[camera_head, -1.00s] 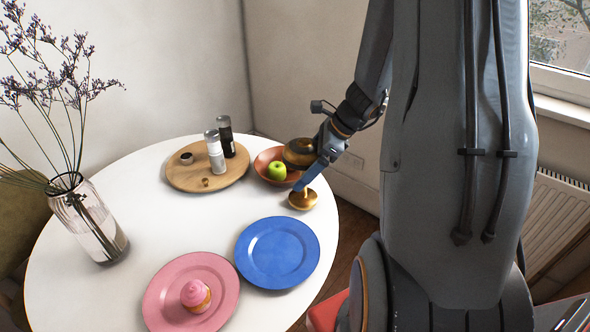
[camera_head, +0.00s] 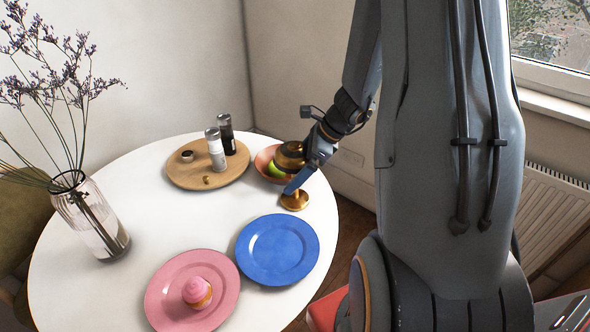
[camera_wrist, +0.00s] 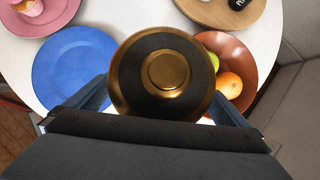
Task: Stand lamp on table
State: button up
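The lamp (camera_head: 294,201) is brassy gold, with a round shade, a thin stem and a disc base. It is upright near the right edge of the white round table (camera_head: 120,185). A gap under its base cannot be made out. My gripper (camera_head: 296,183) reaches in from the right, its fingers at the stem below the shade. In the wrist view the dark and gold lamp top (camera_wrist: 165,75) is centred between the fingers and hides their tips. The lamp has moved together with my gripper, so it looks gripped at the stem.
A bowl (camera_head: 264,160) with fruit is just behind the lamp. A wooden board (camera_head: 182,176) with shakers lies at the back. A blue plate (camera_head: 277,250) is in front, beside a pink plate (camera_head: 222,290) with a cupcake. A vase (camera_head: 88,222) stands left. The table's middle is clear.

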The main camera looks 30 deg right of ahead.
jog(key=shift+r, duration=0.1)
jog(key=v, duration=1.2)
jog(key=shift+b, duration=0.45)
jog(key=shift+a, duration=0.1)
